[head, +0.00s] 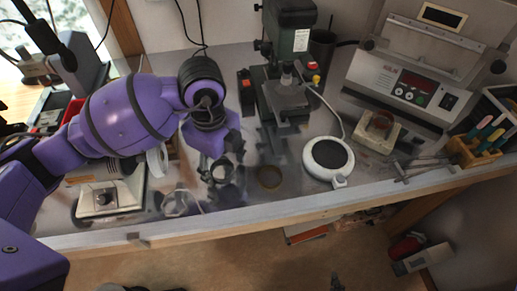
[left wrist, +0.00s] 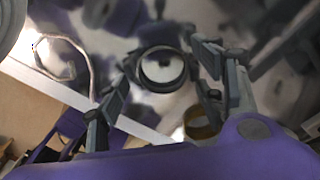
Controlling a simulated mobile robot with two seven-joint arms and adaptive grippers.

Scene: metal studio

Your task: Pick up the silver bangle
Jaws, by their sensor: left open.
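The silver bangle (head: 222,173) lies on the shiny metal bench top near its front edge, partly hidden by my left gripper (head: 224,162) in the head view. The gripper is open and points down over the bangle. No grip on the bangle shows. My right gripper is not in view.
A round white device (head: 328,158) with a dark top stands farther right. A drill press (head: 290,55) stands behind.

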